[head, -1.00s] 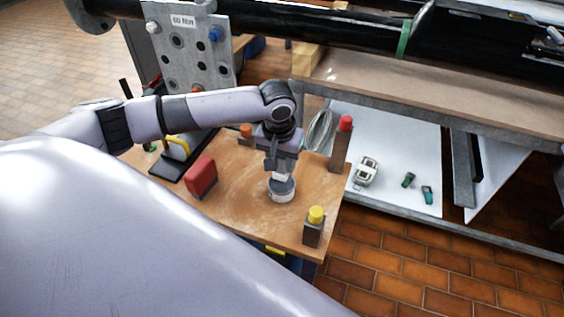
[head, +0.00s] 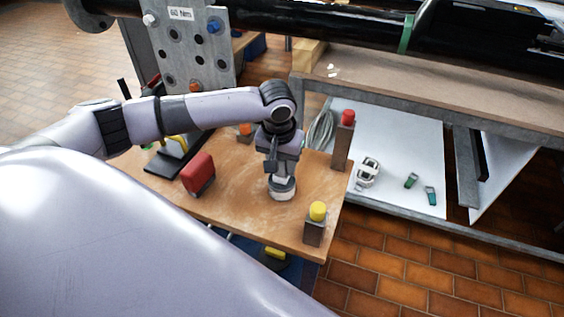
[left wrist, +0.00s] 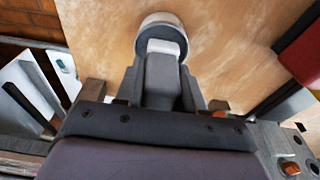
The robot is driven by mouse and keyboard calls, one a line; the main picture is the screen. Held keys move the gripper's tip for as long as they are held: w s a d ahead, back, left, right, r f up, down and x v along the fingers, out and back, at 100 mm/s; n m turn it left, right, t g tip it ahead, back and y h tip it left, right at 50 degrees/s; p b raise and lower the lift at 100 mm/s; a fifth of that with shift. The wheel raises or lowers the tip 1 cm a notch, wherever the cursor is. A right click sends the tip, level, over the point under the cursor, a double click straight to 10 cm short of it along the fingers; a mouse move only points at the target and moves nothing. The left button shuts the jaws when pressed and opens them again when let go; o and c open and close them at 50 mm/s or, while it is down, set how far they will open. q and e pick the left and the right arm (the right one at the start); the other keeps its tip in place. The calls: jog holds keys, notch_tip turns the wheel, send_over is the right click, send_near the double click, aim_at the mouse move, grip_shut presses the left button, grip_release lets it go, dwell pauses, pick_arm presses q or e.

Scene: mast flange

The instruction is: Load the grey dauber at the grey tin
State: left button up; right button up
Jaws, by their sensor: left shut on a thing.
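The grey tin (head: 283,194), a low round pot with a pale wall and darker top, stands on the wooden board near its front. It also shows at the top of the left wrist view (left wrist: 143,22). My left gripper (head: 273,165) points down directly over the tin and is shut on the grey dauber. In the left wrist view my left gripper (left wrist: 160,85) reaches to the tin, with the dauber's pale block (left wrist: 165,47) overlapping the tin's opening. The dauber's lower end is hidden, so I cannot tell whether it touches the inside. My right gripper is not in view.
The wooden board (head: 245,205) also carries a red block (head: 198,174) and posts with yellow (head: 317,211), red (head: 347,118) and orange (head: 245,129) caps. A drilled metal plate (head: 195,55) stands behind. A bench with a white lower shelf (head: 400,155) is at right.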

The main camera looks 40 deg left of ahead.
pick_arm(q)
jog(key=shift+f, duration=0.5)
dwell(0.4)
dwell(0.8)
jog(key=shift+p, duration=0.4)
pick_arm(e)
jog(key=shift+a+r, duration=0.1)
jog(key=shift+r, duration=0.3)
pick_arm(q)
jog(key=shift+s+f, duration=0.1)
jog(key=shift+f, duration=0.05)
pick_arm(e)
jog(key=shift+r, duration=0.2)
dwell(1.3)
pick_arm(q)
notch_tip(320, 180, up, 2)
jog(key=p, duration=0.3)
jog(key=shift+r+p, duration=0.25)
jog(key=shift+p, duration=0.05)
jog(key=shift+r+p, duration=0.55)
jog(key=shift+p, duration=0.15)
notch_tip(320, 180, up, 4)
jog(key=p, duration=0.5)
jog(key=shift+f, duration=0.15)
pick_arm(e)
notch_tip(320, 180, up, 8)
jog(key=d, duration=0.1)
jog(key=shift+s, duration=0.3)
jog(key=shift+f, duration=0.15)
